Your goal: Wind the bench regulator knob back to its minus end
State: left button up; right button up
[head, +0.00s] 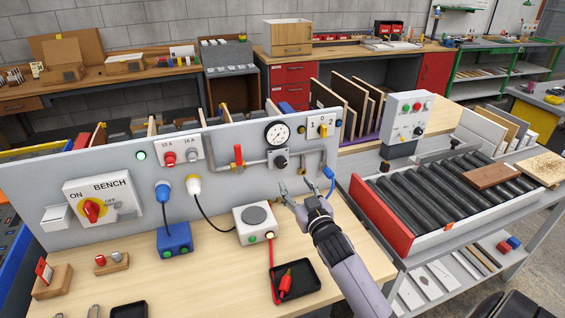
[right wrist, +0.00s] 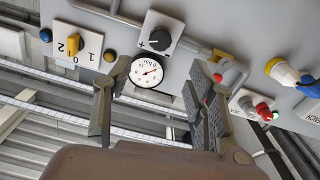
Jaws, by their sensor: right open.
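The bench regulator knob (head: 281,162) is a black round knob on a grey plate on the upright panel, just below the pressure gauge (head: 277,133). In the right wrist view, the knob (right wrist: 159,39) shows from the front, with a small plus mark beside it; its exact setting is hard to read. The white gauge dial (right wrist: 146,72) has a red needle and lies between my fingers in that picture. My right gripper (head: 293,182) is open and empty, in front of the panel and below the knob, apart from it. My left gripper is out of view.
A red-handled valve (head: 238,157) and grey pipe sit left of the knob. A yellow selector switch (head: 322,127) is to the right. A hotplate box (head: 255,224) and black tray (head: 297,280) stand on the bench below. A roller conveyor (head: 440,195) is at right.

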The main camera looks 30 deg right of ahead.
aim_at(282, 164)
jog(key=p+x, duration=0.1)
jog(key=x, duration=1)
jog(key=shift+w+d+p, duration=0.2)
jog(key=shift+w+p, duration=0.15)
jog(key=shift+w, duration=0.05)
jog(key=shift+c, duration=0.2)
jog(key=c, duration=1.1)
